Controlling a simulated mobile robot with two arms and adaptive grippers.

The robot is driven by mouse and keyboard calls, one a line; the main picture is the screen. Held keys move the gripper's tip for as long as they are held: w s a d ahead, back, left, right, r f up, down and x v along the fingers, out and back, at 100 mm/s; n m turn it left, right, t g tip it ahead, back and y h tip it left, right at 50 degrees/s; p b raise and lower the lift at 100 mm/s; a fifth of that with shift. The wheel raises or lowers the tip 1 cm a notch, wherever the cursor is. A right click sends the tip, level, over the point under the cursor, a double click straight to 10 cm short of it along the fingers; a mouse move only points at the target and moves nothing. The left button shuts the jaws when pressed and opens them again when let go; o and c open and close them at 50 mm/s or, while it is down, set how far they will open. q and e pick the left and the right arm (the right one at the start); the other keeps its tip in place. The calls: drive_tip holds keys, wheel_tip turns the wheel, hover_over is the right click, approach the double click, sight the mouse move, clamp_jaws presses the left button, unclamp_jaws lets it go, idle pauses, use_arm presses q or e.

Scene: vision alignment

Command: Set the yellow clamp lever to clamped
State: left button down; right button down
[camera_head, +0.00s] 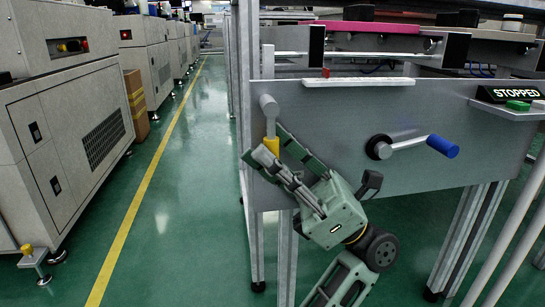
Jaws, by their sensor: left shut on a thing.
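The yellow clamp lever (272,146) hangs from a grey pivot (268,103) at the left end of the grey metal panel (330,105). It points down, with a grey shaft above and a yellow grip at the lower end. My left gripper (268,148) reaches up from the lower right, with its fingers on both sides of the yellow grip. It is shut on the grip, and the fingers hide part of its lower end. My right gripper is not in view.
A crank with a blue handle (442,146) sticks out of the panel to the right. A STOPPED sign (514,94) and a green button (518,105) sit at the far right. Metal posts stand below the panel. The green floor at left is open, with machines beyond it.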

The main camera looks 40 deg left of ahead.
use_arm(q)
drive_tip(key=c, duration=1.7)
unclamp_jaws()
drive_tip(key=shift+o, duration=0.2)
